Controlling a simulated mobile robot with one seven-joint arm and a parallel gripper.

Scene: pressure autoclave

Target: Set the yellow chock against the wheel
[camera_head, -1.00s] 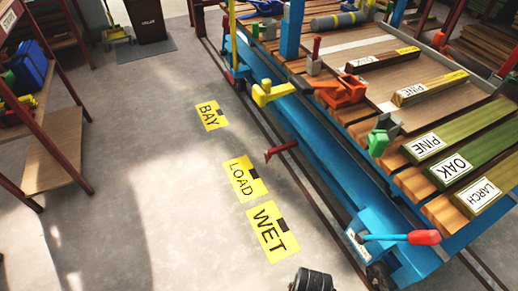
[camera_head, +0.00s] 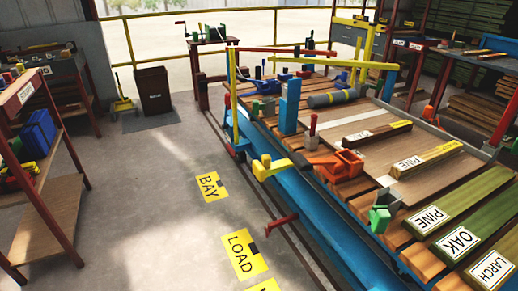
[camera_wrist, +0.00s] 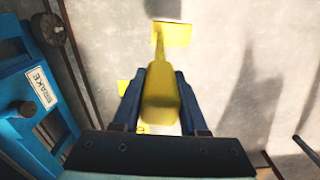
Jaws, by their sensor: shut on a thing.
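My gripper (camera_wrist: 161,76) shows in the wrist view, its two blue fingers shut on a yellow piece (camera_wrist: 160,102) that looks like the chock. A narrow yellow part runs upward from its body. The held piece is above the grey floor. A dark round wheel (camera_wrist: 47,28) shows at the upper left of the wrist view, by the blue cart end with a BRAKE label (camera_wrist: 39,77). The chock and the wheel are clearly apart in this view. My gripper and the chock are not in the head view.
The blue cart (camera_head: 325,222) carries timber labelled PINE, OAK and LARCH. A red lever (camera_head: 281,220) stands low beside it. Yellow floor signs BAY (camera_head: 211,187) and LOAD (camera_head: 243,255) mark the left lane. A shelf (camera_head: 50,205) stands at far left.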

